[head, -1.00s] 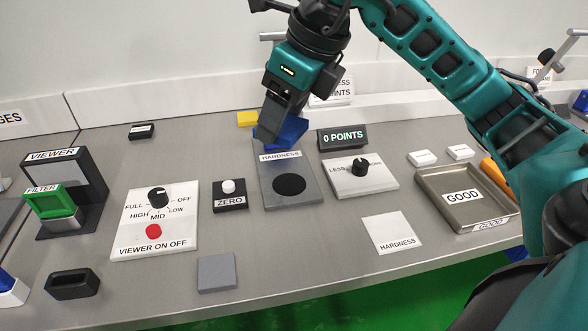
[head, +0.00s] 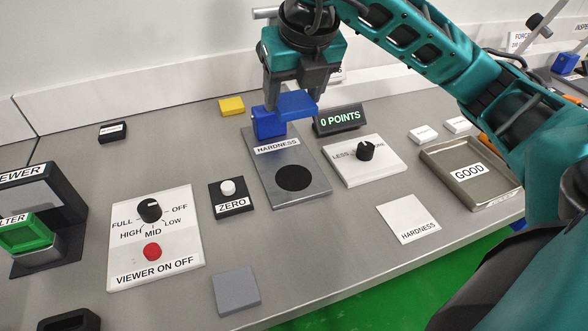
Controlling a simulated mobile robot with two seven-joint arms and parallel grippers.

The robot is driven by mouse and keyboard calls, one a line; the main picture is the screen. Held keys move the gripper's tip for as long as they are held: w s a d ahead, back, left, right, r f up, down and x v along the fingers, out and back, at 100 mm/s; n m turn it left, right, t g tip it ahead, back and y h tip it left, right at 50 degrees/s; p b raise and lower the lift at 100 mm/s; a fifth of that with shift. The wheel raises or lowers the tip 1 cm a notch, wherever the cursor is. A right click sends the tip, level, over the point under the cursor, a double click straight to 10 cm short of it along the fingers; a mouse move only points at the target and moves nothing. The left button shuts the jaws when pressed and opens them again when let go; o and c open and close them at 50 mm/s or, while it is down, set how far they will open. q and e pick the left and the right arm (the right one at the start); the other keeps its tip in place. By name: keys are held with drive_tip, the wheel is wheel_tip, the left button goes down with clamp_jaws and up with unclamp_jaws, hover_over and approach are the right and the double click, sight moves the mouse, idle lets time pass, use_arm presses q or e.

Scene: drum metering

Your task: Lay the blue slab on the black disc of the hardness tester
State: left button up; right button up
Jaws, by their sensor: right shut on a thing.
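The hardness tester (head: 308,187) is a grey plate with a black disc (head: 294,178) near its front; the disc is bare. My right gripper (head: 286,92) points down over the back of the tester, behind the disc and its label. It is shut on the blue slab (head: 297,103), which shows at the fingertips. A blue block face (head: 268,123) shows just below and left, at the plate's back edge. I cannot tell whether it is part of the slab or of the tester. My left gripper is not in view.
A display (head: 340,119) reading 0 POINTS and a white dial panel (head: 364,160) stand right of the tester. The ZERO button box (head: 231,198) is on its left. A grey slab (head: 236,290) lies in front. A GOOD tray (head: 470,171) is at the right.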

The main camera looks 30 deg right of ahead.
sight(291, 173)
wheel_tip(291, 173, down, 15)
drive_tip(key=shift+f+b, duration=0.1)
drive_tip(key=shift+b, duration=0.65)
drive_tip(key=shift+f, duration=0.25)
drive_tip(key=o, duration=1.1)
drive_tip(key=shift+r, duration=0.1)
drive_tip(key=shift+c, duration=0.2)
drive_tip(key=shift+r, duration=0.1)
drive_tip(key=shift+r, duration=0.2)
drive_tip(key=p+v, duration=0.1)
drive_tip(key=v, duration=1)
drive_tip(key=shift+s+r, duration=0.25)
drive_tip(key=shift+r, duration=0.05)
drive_tip(key=shift+a, duration=0.1)
